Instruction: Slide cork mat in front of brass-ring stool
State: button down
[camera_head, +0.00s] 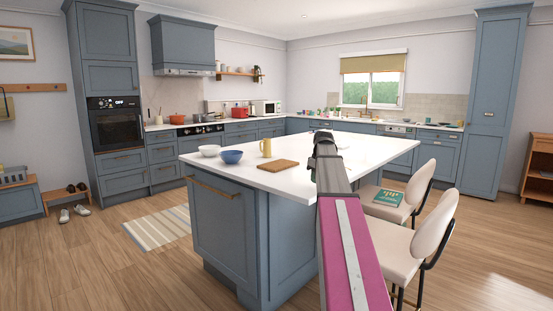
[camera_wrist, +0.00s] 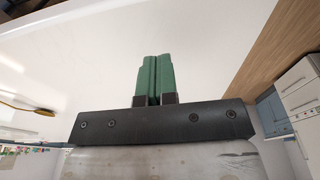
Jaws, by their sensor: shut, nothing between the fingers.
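A flat brown rectangular slab (camera_head: 278,165) lies on the white island top, left of my arm; I cannot tell whether it is the cork mat or a wooden board. Two pale stools with dark legs stand at the island's right side: a near stool (camera_head: 385,248) and a farther stool (camera_head: 419,186) with a green book on its seat. No brass ring is clear on either. My gripper (camera_head: 322,139) is above the island top, beyond and right of the slab. In the wrist view its green fingers (camera_wrist: 155,62) are together and empty, over a plain white surface.
The green book (camera_head: 388,198) lies on the farther stool. A striped rug (camera_head: 160,227) lies on the floor at left. The island's near right top is partly hidden by my arm.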

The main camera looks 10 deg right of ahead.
aim_at(275, 166)
jog(key=i, duration=0.9)
